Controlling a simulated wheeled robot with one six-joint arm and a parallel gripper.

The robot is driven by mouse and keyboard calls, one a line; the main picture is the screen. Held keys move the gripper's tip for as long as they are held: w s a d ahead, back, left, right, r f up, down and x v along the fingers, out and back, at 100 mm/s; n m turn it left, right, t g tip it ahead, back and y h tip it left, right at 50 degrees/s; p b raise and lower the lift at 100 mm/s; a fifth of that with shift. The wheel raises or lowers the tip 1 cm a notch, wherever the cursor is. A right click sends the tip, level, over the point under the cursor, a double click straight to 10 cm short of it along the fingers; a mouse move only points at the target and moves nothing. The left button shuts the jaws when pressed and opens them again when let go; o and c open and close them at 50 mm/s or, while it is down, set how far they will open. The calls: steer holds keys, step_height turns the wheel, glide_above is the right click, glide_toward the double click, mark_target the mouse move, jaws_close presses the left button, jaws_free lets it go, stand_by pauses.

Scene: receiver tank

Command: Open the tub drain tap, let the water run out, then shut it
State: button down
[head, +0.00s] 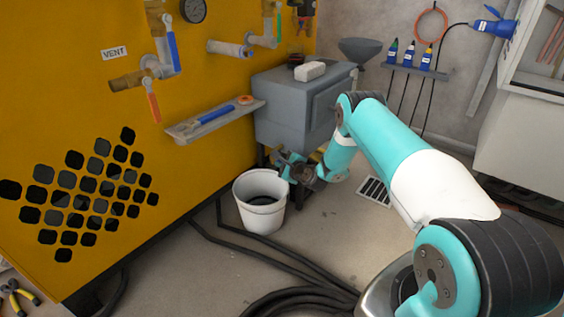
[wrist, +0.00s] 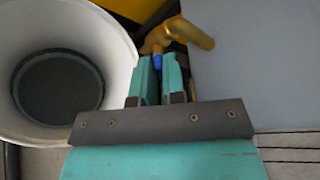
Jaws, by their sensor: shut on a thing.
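The grey tub (head: 285,118) stands on legs beside the yellow machine; its pale side also fills the right of the wrist view (wrist: 255,75). A brass drain tap (wrist: 190,33) with a blue handle (wrist: 157,62) shows in the wrist view. My gripper (wrist: 158,72) is shut on the blue handle, with one teal finger on each side. In the head view my gripper (head: 291,165) is low at the tub's front, and the tap is hidden behind it. A white bucket (head: 258,217) stands on the floor just left of my gripper. Its inside shows a dark round surface (wrist: 58,88); I cannot tell whether that is water.
The yellow machine (head: 75,115) carries other valves, including a red-handled one (head: 153,106) and a blue-handled one (head: 172,50). A small shelf (head: 190,130) juts out above the bucket. Black hoses (head: 300,290) lie on the floor. A floor grate (head: 375,190) is right of my gripper.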

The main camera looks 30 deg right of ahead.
steer(key=n, duration=0.1)
steer(key=n+t+h, duration=0.1)
steer(key=shift+f+n, duration=0.2)
steer(key=shift+n, duration=0.2)
steer(key=shift+s+f+n+t+h+b, duration=0.1)
steer(key=shift+n+t+h+b, duration=0.15)
steer(key=shift+n+t, duration=0.5)
steer(key=shift+n+t+h+b, duration=0.15)
steer(key=shift+n+t+b, duration=0.1)
steer(key=shift+n, duration=0.9)
steer(key=c, duration=1.2)
jaws_free()
steer(key=s+p, duration=1.7)
steer(key=p, duration=0.3)
steer(key=shift+s+a, duration=0.15)
steer(key=shift+a, duration=0.3)
